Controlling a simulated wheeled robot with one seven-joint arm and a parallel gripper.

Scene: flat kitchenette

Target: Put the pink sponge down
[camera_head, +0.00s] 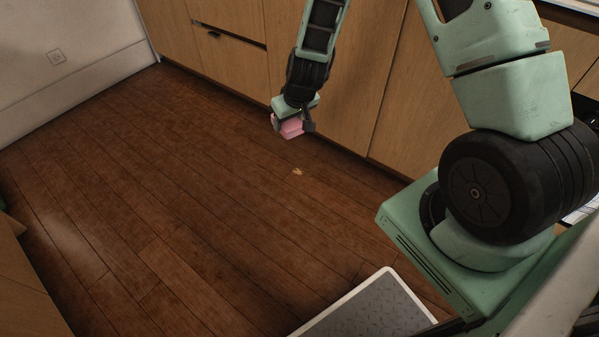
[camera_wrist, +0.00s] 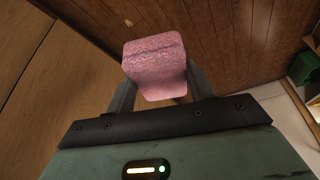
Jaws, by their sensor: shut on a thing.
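The pink sponge (camera_head: 290,128) is held at the end of my arm, beside the wooden cabinet fronts in the head view. My gripper (camera_head: 292,122) is shut on it and points downward. In the wrist view the pink sponge (camera_wrist: 155,66) sits between the two dark fingers of my gripper (camera_wrist: 158,88), with its textured face toward the camera. The wooden floor (camera_head: 170,200) lies below it; the height of the sponge above the floor is hard to tell.
Wooden cabinets (camera_head: 345,75) stand along the back. A small light-coloured thing (camera_head: 297,171) lies on the floor near the sponge. The floor at centre and left is clear.

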